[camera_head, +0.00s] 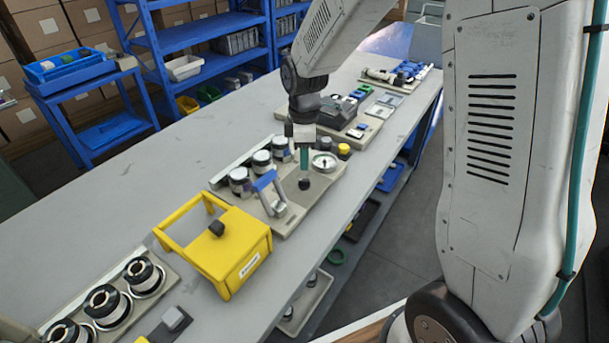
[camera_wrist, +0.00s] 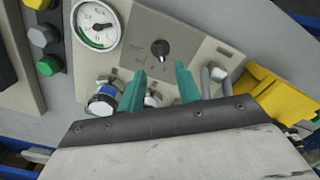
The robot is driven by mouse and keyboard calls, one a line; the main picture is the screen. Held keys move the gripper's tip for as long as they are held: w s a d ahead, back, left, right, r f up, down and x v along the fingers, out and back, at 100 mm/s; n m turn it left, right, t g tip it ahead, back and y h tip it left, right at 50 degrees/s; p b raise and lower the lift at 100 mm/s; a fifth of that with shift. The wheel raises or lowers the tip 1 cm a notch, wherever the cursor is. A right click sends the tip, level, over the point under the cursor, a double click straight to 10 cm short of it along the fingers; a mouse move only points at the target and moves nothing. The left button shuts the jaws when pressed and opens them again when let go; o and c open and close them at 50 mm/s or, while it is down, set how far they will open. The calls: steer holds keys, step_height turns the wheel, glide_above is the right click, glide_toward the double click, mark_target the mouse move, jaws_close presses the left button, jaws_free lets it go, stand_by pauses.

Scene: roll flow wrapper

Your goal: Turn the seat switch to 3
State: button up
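A black rotary knob (camera_head: 304,184), which I take to be the seat switch, sits on a beige panel (camera_head: 322,190) beside a round gauge. In the wrist view the knob (camera_wrist: 160,47) stands upright from the panel, with small markings around it too small to read; which number it points to I cannot tell. My gripper (camera_head: 303,170) is above the panel, close to the knob. In the wrist view the teal fingers of my gripper (camera_wrist: 160,72) are apart with nothing between them, and the knob shows just beyond the gap, not between them.
A white gauge (camera_wrist: 96,25) is left of the knob in the wrist view. Several capped cylinders (camera_head: 262,160) and a blue-handled lever (camera_head: 266,183) share the panel. A yellow box (camera_head: 236,255) with a raised handle and another black knob stands nearby. Bare table (camera_head: 130,190) lies left.

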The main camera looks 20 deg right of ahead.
mark_target(304, 179)
step_height(304, 179, down, 7)
steer(key=shift+f, duration=0.1)
stand_by(0.3)
jaws_close()
